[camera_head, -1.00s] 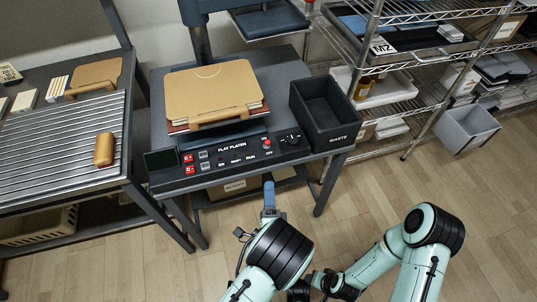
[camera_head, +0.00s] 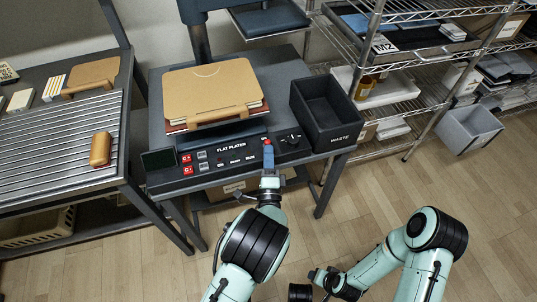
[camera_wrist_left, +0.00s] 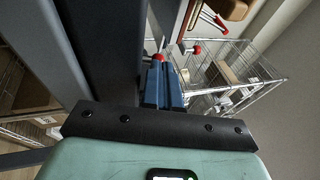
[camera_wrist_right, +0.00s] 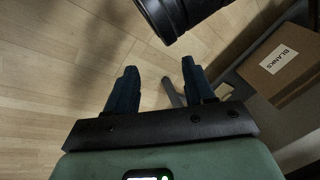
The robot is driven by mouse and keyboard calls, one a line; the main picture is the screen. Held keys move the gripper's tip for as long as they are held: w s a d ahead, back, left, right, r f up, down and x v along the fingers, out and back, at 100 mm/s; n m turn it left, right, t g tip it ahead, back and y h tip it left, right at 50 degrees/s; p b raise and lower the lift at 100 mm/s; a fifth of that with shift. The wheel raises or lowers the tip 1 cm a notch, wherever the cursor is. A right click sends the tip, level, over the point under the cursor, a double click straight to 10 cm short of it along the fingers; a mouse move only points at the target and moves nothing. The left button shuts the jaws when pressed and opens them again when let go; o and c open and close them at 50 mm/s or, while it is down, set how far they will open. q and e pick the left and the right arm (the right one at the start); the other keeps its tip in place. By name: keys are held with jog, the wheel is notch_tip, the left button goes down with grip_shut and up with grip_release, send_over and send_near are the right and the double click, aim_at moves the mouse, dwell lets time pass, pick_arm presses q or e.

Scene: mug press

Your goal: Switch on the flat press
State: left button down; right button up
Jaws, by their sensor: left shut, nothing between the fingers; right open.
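The flat press (camera_head: 215,95) stands on a dark bench, with a tan board on its platen. Its front control panel (camera_head: 215,165) is labelled FLAT PLATEN. A small red-tipped control (camera_head: 267,141) sits on the panel's right part, left of a black dial (camera_head: 292,139). My left gripper (camera_head: 268,152) is shut and empty, its blue fingertips right at the red control; touching or just short, I cannot tell. Red also shows at the fingertips in the left wrist view (camera_wrist_left: 160,65). My right gripper is low over the floor, open and empty in the right wrist view (camera_wrist_right: 158,80).
A black waste bin (camera_head: 325,112) stands right of the panel. A ribbed metal table (camera_head: 60,145) with a tan roll (camera_head: 100,148) is at left. Wire shelves (camera_head: 400,75) stand at right. The floor in front is clear. A box marked BLANKS (camera_wrist_right: 283,62) shows in the right wrist view.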

pick_arm(q)
jog(key=shift+r+p, duration=0.2)
jog(key=shift+p, duration=0.3)
jog(key=shift+w+r+g+p, duration=0.1)
jog(key=shift+r+g+p, duration=0.05)
jog(key=shift+g+p, duration=0.45)
jog(key=r+g+p, duration=0.1)
jog(key=p, duration=0.2)
jog(key=w+n+g+p, duration=0.1)
jog(key=g+p, duration=0.1)
jog(key=p, duration=0.2)
jog(key=shift+a+r, duration=0.2)
jog(key=shift+r, duration=0.2)
jog(key=shift+f+g, duration=0.15)
jog(key=shift+g, duration=0.25)
jog(key=shift+f, duration=0.25)
pick_arm(e)
jog(key=s+a+r+g+y, duration=0.1)
jog(key=s+a+r+g, duration=0.2)
jog(key=s+r, duration=0.6)
jog(key=shift+s+a+r+n+g+y, duration=0.35)
jog(key=shift+s+a+n+g+y, duration=0.05)
jog(key=shift+s+a, duration=0.5)
jog(key=shift+d, duration=0.1)
